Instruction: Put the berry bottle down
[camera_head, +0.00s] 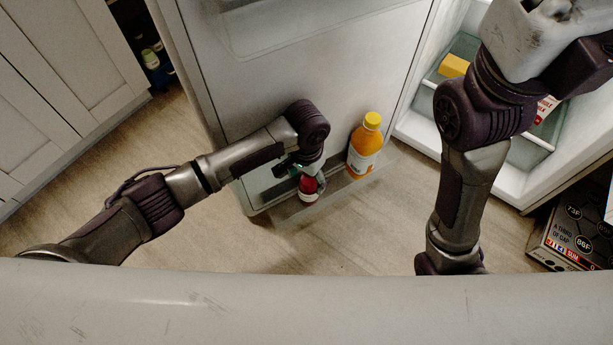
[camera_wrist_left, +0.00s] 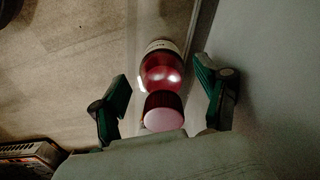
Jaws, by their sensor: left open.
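The berry bottle (camera_head: 308,187) is dark red with a pale label. In the head view it stands on the low shelf (camera_head: 334,188) of the open fridge door, partly hidden by my left wrist. My left gripper (camera_head: 300,172) is right above it. In the left wrist view the bottle (camera_wrist_left: 161,70) sits between the two green-padded fingers of my left gripper (camera_wrist_left: 163,82), its pink cap nearest the camera. The fingers are spread, with gaps on both sides of the bottle. The fingers of my right gripper are out of view.
An orange juice bottle (camera_head: 365,146) with a yellow cap stands on the same shelf, right of the berry bottle. The fridge interior at right holds a yellow item (camera_head: 453,66). A dark printed box (camera_head: 575,228) is at lower right. The floor before the door is clear.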

